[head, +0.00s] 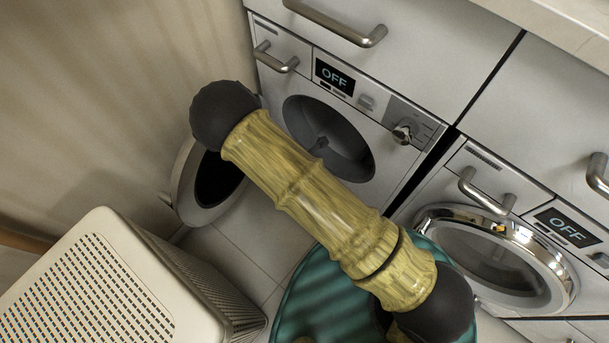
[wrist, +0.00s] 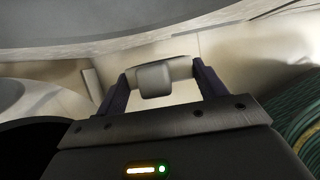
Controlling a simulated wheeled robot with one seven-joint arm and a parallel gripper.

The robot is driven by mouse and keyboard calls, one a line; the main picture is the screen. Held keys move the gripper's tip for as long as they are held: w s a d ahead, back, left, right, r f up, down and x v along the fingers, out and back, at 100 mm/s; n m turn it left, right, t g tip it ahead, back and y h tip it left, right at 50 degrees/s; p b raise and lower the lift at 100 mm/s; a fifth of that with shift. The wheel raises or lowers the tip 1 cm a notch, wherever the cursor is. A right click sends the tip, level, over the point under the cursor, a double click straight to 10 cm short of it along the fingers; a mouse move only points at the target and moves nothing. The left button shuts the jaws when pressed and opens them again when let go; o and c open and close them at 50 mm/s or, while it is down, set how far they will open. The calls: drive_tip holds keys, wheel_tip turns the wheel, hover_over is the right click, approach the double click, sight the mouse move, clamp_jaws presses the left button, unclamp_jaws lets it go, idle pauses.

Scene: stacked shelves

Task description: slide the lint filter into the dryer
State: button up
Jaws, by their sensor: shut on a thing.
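My gripper (wrist: 160,74) shows in the wrist view, its two dark fingers closed on a small light grey piece (wrist: 156,80) with a block-like middle. I cannot tell whether this piece is the lint filter or a handle. In the head view, the left machine (head: 345,120) has a round opening with a dark drum, and its round door (head: 193,183) stands open to the left. The right machine (head: 500,255) has its round door shut. Both displays read OFF. Which machine is the dryer is not clear. My arm crosses the head view and the gripper is hidden there.
A teal round basket (head: 300,300) stands on the floor in front of the machines, partly behind my arm. A white slotted hamper (head: 100,280) fills the lower left. Drawers with metal handles (head: 340,25) sit above. Some tiled floor (head: 240,245) is clear between hamper and machine.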

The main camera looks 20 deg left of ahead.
drive_tip(key=w+d, duration=0.4)
drive_tip(key=w, duration=0.5)
drive_tip(key=shift+w+f, duration=0.35)
drive_tip(key=shift+f, duration=0.1)
idle(0.4)
